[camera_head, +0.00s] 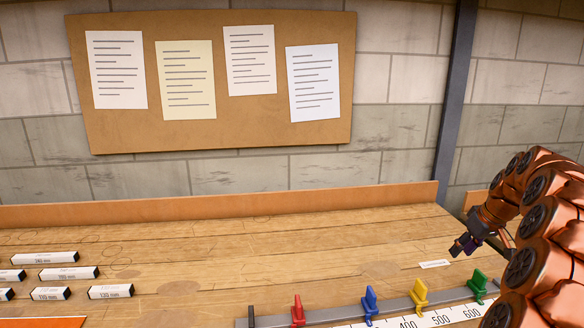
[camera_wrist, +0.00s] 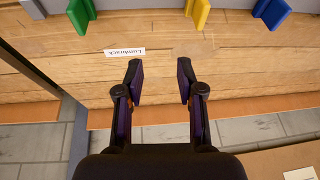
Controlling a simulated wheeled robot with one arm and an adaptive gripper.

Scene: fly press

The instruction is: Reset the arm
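My gripper (camera_head: 464,244) hangs over the back right of the wooden workbench in the head view, at the end of my copper-coloured arm. In the wrist view my gripper (camera_wrist: 160,82) shows two dark fingers with purple sides, apart and with nothing between them. A small white label (camera_wrist: 125,52) reading "Lumbrack" lies on the bench near the left fingertip in the wrist view. The same label (camera_head: 434,264) shows below the gripper in the head view.
A grey rail with a scale (camera_head: 340,318) runs along the front, carrying red (camera_head: 298,311), blue (camera_head: 369,303), yellow (camera_head: 419,296) and green (camera_head: 478,286) stops. Several white labelled blocks (camera_head: 67,273) lie at left. A low back board (camera_head: 200,212) edges the bench. The middle is clear.

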